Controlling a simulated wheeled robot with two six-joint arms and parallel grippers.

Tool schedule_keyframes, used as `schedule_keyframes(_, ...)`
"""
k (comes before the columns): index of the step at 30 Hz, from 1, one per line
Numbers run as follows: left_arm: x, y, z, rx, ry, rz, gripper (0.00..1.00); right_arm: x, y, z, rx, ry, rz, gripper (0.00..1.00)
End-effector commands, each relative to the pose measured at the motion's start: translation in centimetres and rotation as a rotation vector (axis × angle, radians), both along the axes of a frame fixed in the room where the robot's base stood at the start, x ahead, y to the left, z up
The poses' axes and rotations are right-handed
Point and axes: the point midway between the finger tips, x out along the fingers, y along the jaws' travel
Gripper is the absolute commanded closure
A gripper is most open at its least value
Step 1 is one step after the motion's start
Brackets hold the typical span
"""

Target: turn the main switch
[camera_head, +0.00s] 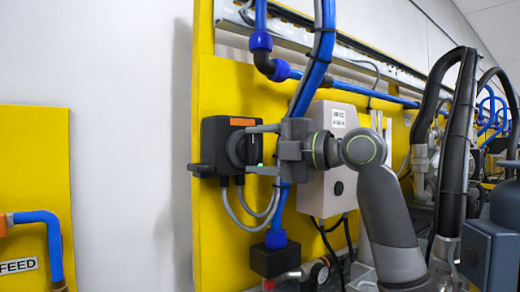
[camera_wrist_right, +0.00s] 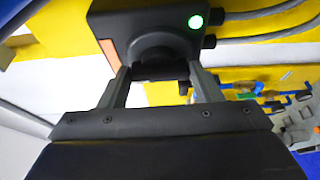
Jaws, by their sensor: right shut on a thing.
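The main switch is a dark box with a round black knob (camera_head: 237,149) and an orange label on top, fixed to the yellow panel in the head view. My right gripper (camera_head: 262,149) reaches it from the right, its fingers shut on the knob. In the right wrist view the switch box (camera_wrist_right: 140,22) fills the top, with a lit green lamp (camera_wrist_right: 196,21). There the fingers (camera_wrist_right: 155,80) stand on both sides of the knob's handle, partly hiding it. My left gripper is not in view.
A pale grey box (camera_head: 335,190) is mounted right of the switch, behind my right arm. Blue pipes (camera_head: 320,55) run above and past the gripper. Grey cables (camera_head: 255,210) hang below the switch. A white wall (camera_head: 130,150) lies clear to the left.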

Motion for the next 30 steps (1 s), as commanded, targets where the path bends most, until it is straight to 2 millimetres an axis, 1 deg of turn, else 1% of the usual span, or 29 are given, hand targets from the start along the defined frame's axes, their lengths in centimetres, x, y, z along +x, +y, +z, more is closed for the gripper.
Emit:
schedule_keyframes(7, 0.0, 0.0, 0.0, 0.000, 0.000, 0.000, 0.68, 0.0, 0.0, 0.0, -0.004, -0.002, -0.003, 0.65)
schedule_keyframes(8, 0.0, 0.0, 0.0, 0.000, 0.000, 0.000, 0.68, 0.0, 0.0, 0.0, -0.004, -0.002, -0.003, 0.41)
schedule_keyframes(12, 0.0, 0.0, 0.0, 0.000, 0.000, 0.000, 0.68, 0.0, 0.0, 0.0, -0.002, -0.002, -0.002, 0.22)
schedule_keyframes(13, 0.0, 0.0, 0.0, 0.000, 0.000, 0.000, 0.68, 0.0, 0.0, 0.0, -0.002, -0.002, -0.002, 0.20)
schedule_keyframes(20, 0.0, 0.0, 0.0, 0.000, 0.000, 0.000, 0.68, 0.0, 0.0, 0.0, -0.001, -0.002, -0.001, 0.20)
schedule_keyframes(23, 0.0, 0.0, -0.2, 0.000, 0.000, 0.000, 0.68, -0.1, -0.3, -0.1, -0.002, -0.003, -0.002, 0.20)
schedule_keyframes(26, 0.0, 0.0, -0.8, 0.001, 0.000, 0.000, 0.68, -0.6, -1.2, -0.2, -0.002, -0.005, -0.004, 0.20)
schedule_keyframes(30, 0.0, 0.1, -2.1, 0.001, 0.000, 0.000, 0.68, -2.0, -3.5, -0.4, -0.002, -0.007, -0.006, 0.20)
